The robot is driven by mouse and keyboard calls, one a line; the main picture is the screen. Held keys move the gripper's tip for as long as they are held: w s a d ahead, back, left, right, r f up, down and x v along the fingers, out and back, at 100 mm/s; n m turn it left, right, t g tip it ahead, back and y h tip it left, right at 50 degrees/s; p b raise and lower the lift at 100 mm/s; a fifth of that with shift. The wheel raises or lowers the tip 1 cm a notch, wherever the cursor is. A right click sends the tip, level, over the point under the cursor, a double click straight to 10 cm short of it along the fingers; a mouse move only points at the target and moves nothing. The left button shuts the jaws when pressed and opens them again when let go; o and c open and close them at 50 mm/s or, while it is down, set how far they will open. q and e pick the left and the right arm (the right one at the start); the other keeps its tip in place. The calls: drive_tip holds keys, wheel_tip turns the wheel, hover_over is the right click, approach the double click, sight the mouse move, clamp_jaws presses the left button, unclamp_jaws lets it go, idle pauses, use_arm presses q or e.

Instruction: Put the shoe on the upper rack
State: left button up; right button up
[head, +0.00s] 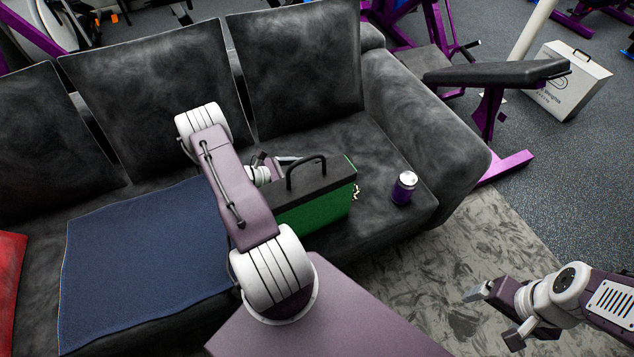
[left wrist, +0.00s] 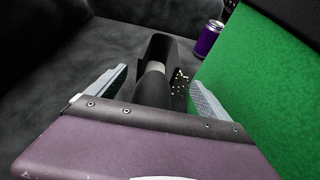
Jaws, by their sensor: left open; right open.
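I cannot make out a shoe or a rack for certain in either view. My left gripper (head: 272,165) is open and low over the sofa seat, partly hidden behind the green box (head: 316,208) with a black top and handle. In the left wrist view its two fingers (left wrist: 159,80) stand apart, with a dark object (left wrist: 158,55) with a paler grey part showing between and beyond them. I cannot tell what that object is, nor whether a finger touches it. My right gripper (head: 493,315) is open and empty above the floor at the lower right.
The dark sofa (head: 300,121) holds a blue towel (head: 140,262), a red item (head: 10,275) at the left edge and a purple can (head: 404,188). A weight bench (head: 495,73) and a white case (head: 566,82) stand at the right. Patterned floor beside the sofa is clear.

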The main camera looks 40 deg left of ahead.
use_arm(q)
drive_tip(key=shift+w+d+f, duration=0.2)
drive_tip(key=shift+w+f, duration=0.05)
drive_tip(key=shift+w, duration=0.25)
drive_tip(key=b+x, duration=0.1)
drive_tip(key=x, duration=0.4)
drive_tip(key=shift+w+a+b, duration=0.1)
drive_tip(key=shift+w+b, duration=0.05)
drive_tip(key=shift+b, duration=0.25)
drive_tip(key=shift+c, duration=0.3)
clamp_jaws()
